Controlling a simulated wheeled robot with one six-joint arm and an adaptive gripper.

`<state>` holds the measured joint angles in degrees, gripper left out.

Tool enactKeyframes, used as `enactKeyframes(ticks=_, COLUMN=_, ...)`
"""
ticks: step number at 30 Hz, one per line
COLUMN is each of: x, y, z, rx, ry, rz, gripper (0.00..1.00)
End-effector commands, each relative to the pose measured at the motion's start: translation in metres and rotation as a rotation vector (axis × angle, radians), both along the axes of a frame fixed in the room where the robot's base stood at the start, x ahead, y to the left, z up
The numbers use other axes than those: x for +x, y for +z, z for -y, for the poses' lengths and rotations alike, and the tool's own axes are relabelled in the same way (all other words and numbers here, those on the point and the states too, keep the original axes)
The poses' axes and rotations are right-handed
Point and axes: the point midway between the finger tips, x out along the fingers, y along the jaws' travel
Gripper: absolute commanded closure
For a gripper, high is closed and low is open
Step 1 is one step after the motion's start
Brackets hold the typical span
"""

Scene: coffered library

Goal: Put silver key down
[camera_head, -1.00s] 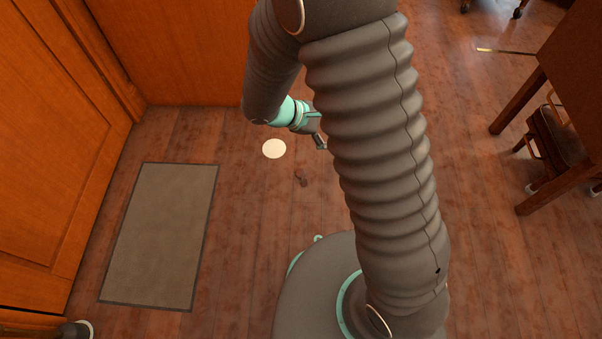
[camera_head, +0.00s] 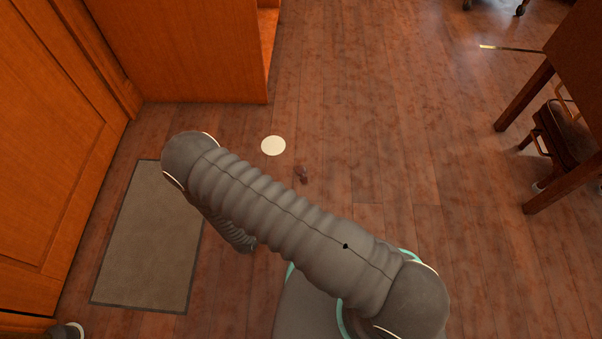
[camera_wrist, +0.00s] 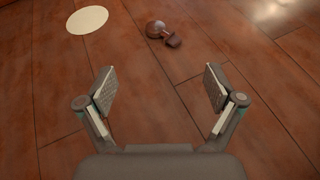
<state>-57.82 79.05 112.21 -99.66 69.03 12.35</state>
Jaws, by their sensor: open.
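A small shiny object with a round head and a blocky end, likely the silver key (camera_head: 301,174), lies on the wooden floor; it mirrors the floor's reddish brown. In the wrist view the key (camera_wrist: 160,32) lies beyond my fingertips, near the top middle, apart from them. My gripper (camera_wrist: 159,90) is open, with only bare floor between its fingers. A flat cream disc (camera_head: 273,146) lies on the floor near the key; it also shows in the wrist view (camera_wrist: 87,20) at upper left. In the head view my arm hides most of my gripper.
A grey mat (camera_head: 135,265) lies at left beside a wooden door (camera_head: 50,150). A wooden cabinet (camera_head: 190,60) stands at the back. A table (camera_head: 570,70) and a chair (camera_head: 562,130) stand at right. The floor between is mostly clear.

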Motion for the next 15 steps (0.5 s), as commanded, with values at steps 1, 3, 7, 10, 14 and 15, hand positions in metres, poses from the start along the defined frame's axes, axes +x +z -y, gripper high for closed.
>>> enactKeyframes(ticks=1, x=0.0, y=-0.005, z=0.001, rx=-0.004, ry=0.007, rz=-0.002, gripper=0.08)
enactKeyframes(ticks=3, x=0.006, y=-0.009, z=0.003, rx=-0.005, ry=0.01, rz=-0.003, gripper=0.08)
enactKeyframes(ticks=7, x=0.023, y=-0.017, z=0.014, rx=-0.004, ry=0.007, rz=-0.004, gripper=0.08)
enactKeyframes(ticks=10, x=0.039, y=-0.024, z=0.022, rx=-0.004, ry=0.005, rz=-0.004, gripper=0.08)
enactKeyframes(ticks=14, x=0.056, y=-0.032, z=0.029, rx=-0.004, ry=0.007, rz=-0.003, gripper=0.08)
enactKeyframes(ticks=15, x=0.06, y=-0.033, z=0.032, rx=-0.005, ry=0.007, rz=-0.004, gripper=0.08)
